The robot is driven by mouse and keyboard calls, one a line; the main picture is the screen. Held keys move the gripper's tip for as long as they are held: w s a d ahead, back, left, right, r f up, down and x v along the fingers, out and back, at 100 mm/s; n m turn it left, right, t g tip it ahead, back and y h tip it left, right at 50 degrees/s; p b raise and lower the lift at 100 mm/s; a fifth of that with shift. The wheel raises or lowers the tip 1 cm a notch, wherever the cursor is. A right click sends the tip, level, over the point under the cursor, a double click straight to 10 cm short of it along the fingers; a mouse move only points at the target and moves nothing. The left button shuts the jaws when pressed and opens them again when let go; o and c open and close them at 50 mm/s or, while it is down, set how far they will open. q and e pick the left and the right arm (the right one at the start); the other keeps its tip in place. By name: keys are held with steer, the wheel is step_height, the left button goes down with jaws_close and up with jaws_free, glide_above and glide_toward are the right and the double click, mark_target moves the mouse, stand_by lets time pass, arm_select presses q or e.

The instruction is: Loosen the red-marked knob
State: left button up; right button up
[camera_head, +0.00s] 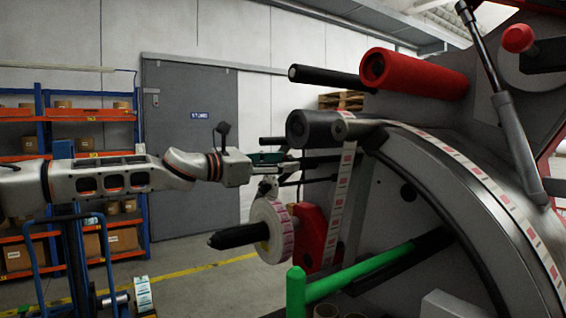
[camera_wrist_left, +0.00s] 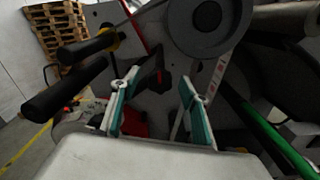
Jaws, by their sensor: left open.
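My left gripper (camera_head: 285,157) reaches in from the left toward the label rewinder, near the grey roller (camera_head: 312,128) and above the label roll (camera_head: 268,222). In the left wrist view its teal-padded fingers (camera_wrist_left: 158,80) are spread apart, with nothing seen gripped between them. A red part (camera_wrist_left: 132,122) shows low behind the left finger; a red bracket (camera_head: 312,235) stands beside the label roll. A red round-ended knob (camera_head: 518,38) sits at the upper right, away from the gripper. I cannot tell which part is the red-marked knob. My right gripper is out of view.
A red roller (camera_head: 415,72) and a green bar (camera_head: 360,272) stick out from the machine. Black bars (camera_wrist_left: 65,90) lie left of the fingers in the wrist view.

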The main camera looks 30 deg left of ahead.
arm_select(q)
steer(key=shift+w+d, duration=0.15)
steer(key=shift+w, duration=0.1)
steer(key=c, duration=1.1)
